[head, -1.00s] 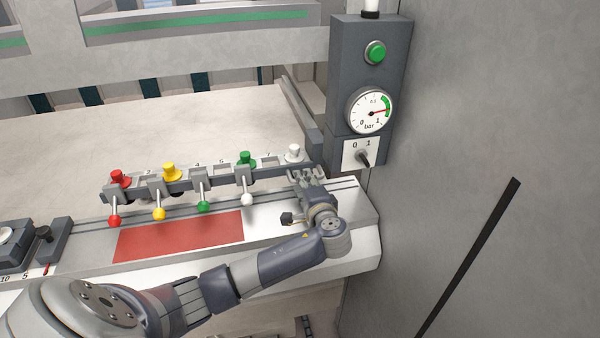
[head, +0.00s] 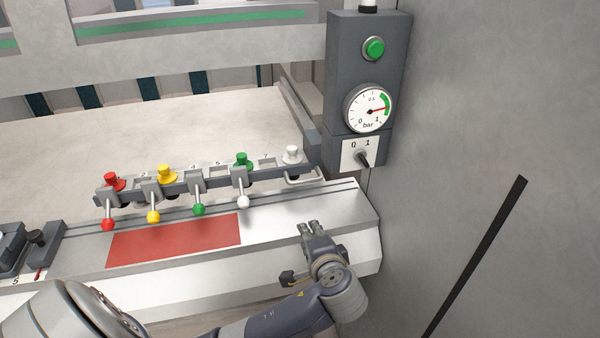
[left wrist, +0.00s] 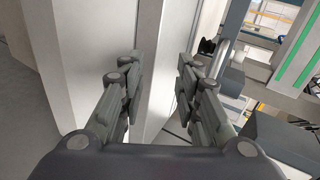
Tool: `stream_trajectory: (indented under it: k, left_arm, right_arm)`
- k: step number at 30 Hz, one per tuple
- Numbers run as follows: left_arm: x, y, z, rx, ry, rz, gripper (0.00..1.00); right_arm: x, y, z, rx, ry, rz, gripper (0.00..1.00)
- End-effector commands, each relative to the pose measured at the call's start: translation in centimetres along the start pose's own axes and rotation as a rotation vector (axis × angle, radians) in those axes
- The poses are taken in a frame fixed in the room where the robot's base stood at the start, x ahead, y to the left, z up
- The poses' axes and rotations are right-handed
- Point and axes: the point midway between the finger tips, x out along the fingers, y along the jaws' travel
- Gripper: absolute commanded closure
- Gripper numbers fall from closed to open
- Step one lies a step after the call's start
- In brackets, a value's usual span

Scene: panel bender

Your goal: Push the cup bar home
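The cup bar (head: 219,180) is a long dark bar on the machine table. It carries red, yellow, green and white cups and several levers with coloured balls. A pale loop handle (head: 304,179) shows at its right end. My left gripper (head: 310,226) is over the light metal front ledge, in front of the handle and apart from it. In the left wrist view its fingers (left wrist: 160,65) stand apart with nothing held between them. Whether the bar sits against a stop cannot be seen. My right gripper is out of both views.
A grey control box (head: 367,90) with a green button, a bar gauge and a 0/1 switch stands behind right. A grey wall (head: 470,150) closes the right side. A red plate (head: 175,240) lies on the ledge (head: 272,228). Black clamp-like parts (head: 40,240) are at the left.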

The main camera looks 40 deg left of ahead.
Motion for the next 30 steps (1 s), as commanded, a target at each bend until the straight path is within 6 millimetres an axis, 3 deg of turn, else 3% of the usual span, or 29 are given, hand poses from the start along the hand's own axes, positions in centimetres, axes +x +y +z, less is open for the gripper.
stream_trajectory:
  k: [6,15,30]
  left_arm:
    - [-0.8,4.1,1.9,-0.064,0.007,0.158,0.69]
    - [-2.2,8.0,4.0,-0.145,0.007,0.322,0.69]
    - [-2.6,9.0,4.5,-0.168,0.005,0.366,0.69]
  right_arm:
    - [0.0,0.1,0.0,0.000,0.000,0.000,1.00]
    - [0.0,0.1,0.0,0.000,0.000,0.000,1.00]
    - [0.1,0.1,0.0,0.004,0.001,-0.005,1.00]
